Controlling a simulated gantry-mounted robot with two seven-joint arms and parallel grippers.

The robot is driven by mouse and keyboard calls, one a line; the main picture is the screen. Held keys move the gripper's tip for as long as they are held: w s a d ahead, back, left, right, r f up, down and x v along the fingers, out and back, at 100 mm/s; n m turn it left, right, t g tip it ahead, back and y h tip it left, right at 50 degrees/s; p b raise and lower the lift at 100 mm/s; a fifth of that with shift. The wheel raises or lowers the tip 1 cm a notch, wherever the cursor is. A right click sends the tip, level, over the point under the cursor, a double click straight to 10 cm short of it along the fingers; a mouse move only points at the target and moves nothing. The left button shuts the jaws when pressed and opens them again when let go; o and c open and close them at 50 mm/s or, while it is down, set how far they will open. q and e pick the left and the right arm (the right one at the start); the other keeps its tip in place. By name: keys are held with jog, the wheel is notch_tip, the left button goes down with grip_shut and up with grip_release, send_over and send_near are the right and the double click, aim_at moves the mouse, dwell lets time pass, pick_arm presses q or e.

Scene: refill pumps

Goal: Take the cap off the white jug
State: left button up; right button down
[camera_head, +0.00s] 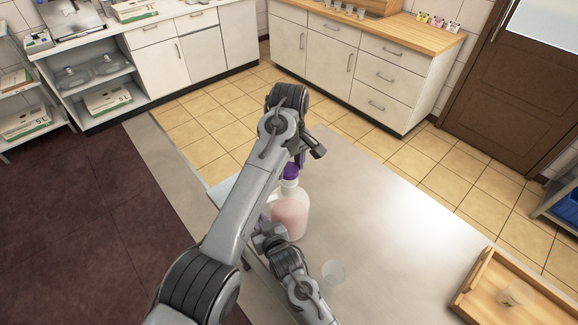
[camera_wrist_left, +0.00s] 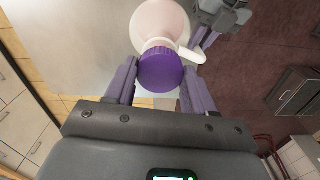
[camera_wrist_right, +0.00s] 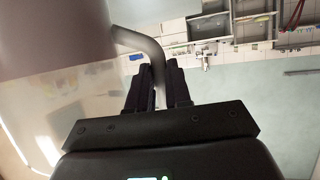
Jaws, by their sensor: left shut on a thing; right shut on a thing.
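The white, translucent jug (camera_head: 291,213) stands upright on the metal table, with pinkish contents. Its purple cap (camera_head: 290,171) is at the top of the neck; in the left wrist view the cap (camera_wrist_left: 160,70) meets the white collar. My left gripper (camera_wrist_left: 160,76) has one finger on each side of the cap and is shut on it. My right gripper (camera_wrist_right: 159,84) is shut on the jug handle (camera_wrist_right: 143,43), at the jug's side. In the head view, my arms hide part of the jug and most of the right gripper's fingers.
A clear cup (camera_head: 333,272) stands on the metal table (camera_head: 390,225) near the jug. A wooden tray (camera_head: 472,284) with a clear vessel (camera_head: 515,294) in it is at the right. The table between jug and tray is mostly bare. Cabinets (camera_head: 345,62) stand beyond the tiled floor.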

pick_arm(q)
jog(key=shift+r, duration=0.1)
dwell(0.3)
jog(key=shift+r, duration=1.95)
pick_arm(e)
jog(key=c, duration=1)
grip_release()
jog(key=shift+s+d, duration=0.1)
pick_arm(q)
jog(key=shift+r+p, duration=0.85)
pick_arm(e)
jog(key=v, duration=1.1)
jog(key=shift+s+d+r, duration=0.1)
jog(key=shift+s+r, duration=0.15)
jog(key=shift+s, duration=0.05)
